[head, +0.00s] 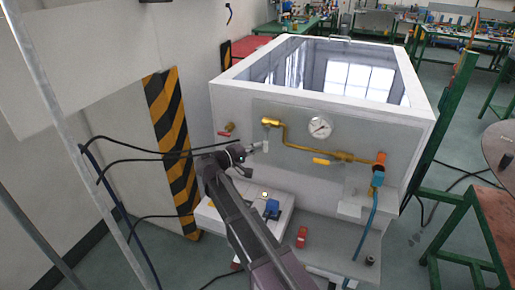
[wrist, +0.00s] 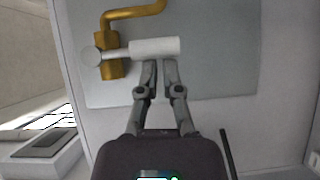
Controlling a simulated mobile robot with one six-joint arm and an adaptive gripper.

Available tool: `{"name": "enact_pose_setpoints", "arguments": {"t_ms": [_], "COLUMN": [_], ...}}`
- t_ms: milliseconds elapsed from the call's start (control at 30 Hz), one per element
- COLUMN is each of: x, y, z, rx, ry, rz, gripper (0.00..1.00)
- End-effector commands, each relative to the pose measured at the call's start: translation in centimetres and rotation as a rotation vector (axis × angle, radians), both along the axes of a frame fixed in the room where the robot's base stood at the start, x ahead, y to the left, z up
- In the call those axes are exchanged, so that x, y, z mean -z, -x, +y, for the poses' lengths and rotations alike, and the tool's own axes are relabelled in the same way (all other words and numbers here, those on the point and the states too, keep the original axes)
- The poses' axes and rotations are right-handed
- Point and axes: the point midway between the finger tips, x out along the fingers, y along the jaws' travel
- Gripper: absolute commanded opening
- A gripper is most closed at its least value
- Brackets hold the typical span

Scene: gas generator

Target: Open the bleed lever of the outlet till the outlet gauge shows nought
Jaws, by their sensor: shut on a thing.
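In the wrist view a lever with a pale cylindrical grip (wrist: 155,47) runs sideways to the right from a brass fitting (wrist: 110,67). The two fingertips of my gripper (wrist: 160,66) are close together and shut on the grip from below. In the head view my gripper (head: 250,149) is at the panel, just below the left end of the brass pipe (head: 284,140). A small pale part of the lever (head: 265,146) shows beside it. The round white outlet gauge (head: 319,128) is to the right of the pipe. Its reading is too small to tell.
A yellow lever (head: 321,161) sits on the lower pipe, and a red handle (head: 226,131) is at the panel's left. A blue hose (head: 367,224) hangs at the right. A striped pillar (head: 172,145) stands left of the machine. A green bench frame (head: 455,243) is at the right.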

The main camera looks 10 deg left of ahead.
Motion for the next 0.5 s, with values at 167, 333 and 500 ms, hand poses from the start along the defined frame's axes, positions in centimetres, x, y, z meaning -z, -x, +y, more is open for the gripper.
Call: {"name": "enact_pose_setpoints", "arguments": {"t_ms": [167, 333, 500], "x": [0.1, 0.1, 0.1], "y": [-0.1, 0.9, 2.8], "z": [2.3, 4.5, 6.5], "rx": [-0.002, -0.008, -0.007], "ry": [0.003, 0.005, 0.005], "rz": [0.000, -0.001, -0.001], "gripper": [0.00, 0.00, 0.00]}}
